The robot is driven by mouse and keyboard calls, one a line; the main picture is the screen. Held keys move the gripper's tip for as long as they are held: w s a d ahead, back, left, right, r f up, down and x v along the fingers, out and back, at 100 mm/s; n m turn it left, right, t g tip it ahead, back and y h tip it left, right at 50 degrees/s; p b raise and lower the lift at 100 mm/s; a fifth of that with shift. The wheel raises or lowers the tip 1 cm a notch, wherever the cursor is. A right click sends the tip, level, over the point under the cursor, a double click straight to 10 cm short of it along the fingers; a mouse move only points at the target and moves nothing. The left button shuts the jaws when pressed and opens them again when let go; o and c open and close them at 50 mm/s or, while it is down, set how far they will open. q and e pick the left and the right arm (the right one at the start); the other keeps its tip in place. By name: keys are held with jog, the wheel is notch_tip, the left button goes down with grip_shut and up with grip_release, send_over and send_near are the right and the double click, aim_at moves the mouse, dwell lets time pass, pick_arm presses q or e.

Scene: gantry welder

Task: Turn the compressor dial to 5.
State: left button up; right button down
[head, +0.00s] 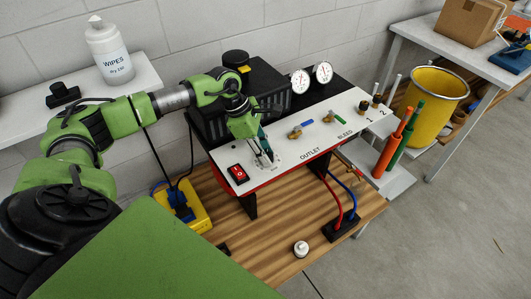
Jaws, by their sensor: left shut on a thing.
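The compressor (310,136) stands on a wooden bench, with a white sloping control panel edged in red. The dial (266,159) is on the left part of this panel, beside the red switch. My left gripper (264,150) reaches down from above and is shut on the dial. The fingers cover most of the dial, so its pointer and setting cannot be read. My right gripper is not in view.
The red rocker switch (238,174) is just left of the dial. Valves with blue and green levers, marked outlet and bleed, sit to the right. Two round gauges (311,77) stand behind. A wipes tub (109,50) is on the left shelf, and a yellow bin (434,104) at right.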

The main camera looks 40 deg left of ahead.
pick_arm(q)
jog(key=shift+n, duration=0.3)
jog(key=o, duration=1.1)
jog(key=v, duration=1.2)
jog(key=shift+s, duration=0.15)
